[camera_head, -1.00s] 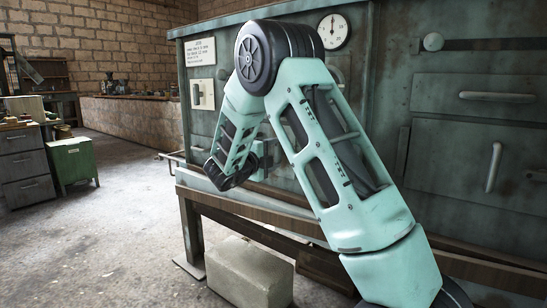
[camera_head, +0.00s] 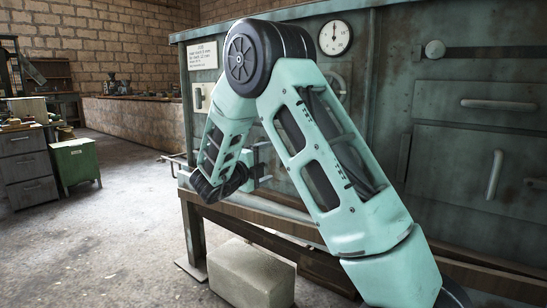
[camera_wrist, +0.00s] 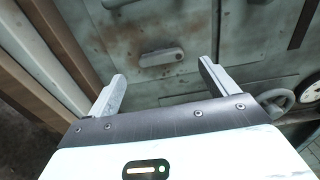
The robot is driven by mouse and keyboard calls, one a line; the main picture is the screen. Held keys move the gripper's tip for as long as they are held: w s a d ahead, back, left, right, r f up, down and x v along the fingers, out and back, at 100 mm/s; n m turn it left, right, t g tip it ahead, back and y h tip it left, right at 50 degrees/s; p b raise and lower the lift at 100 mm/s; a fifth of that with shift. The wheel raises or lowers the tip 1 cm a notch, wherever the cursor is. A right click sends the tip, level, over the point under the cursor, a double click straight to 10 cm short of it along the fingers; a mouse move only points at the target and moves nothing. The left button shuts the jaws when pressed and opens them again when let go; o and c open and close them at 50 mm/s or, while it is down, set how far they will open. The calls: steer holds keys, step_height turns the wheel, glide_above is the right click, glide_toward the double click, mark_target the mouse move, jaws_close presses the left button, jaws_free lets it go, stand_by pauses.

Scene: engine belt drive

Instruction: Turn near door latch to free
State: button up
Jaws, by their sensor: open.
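A pale oblong latch (camera_wrist: 161,57) sits on a rust-spotted grey-green door (camera_wrist: 118,18) in the wrist view. It lies nearly level across that picture, tilted slightly. My gripper (camera_wrist: 162,75) is open, its two fingers wide apart with nothing between them. The latch shows beyond the fingertips, between them in the picture; no contact is seen. In the head view my gripper (camera_head: 264,165) is by the left part of the cabinet front, partly behind my wrist. I cannot make out this latch there.
The cabinet carries a round gauge (camera_head: 334,35), a handwheel (camera_wrist: 275,103), a label plate (camera_head: 202,55) and bar handles (camera_head: 498,104) at right. A wooden ledge (camera_head: 240,212) runs along its front. A stone block (camera_head: 250,275) stands below. The floor at left is open.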

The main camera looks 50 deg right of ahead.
steer(key=s+a+p, duration=0.1)
steer(key=a+p, duration=0.2)
steer(key=a, duration=0.9)
steer(key=shift+a, duration=0.3)
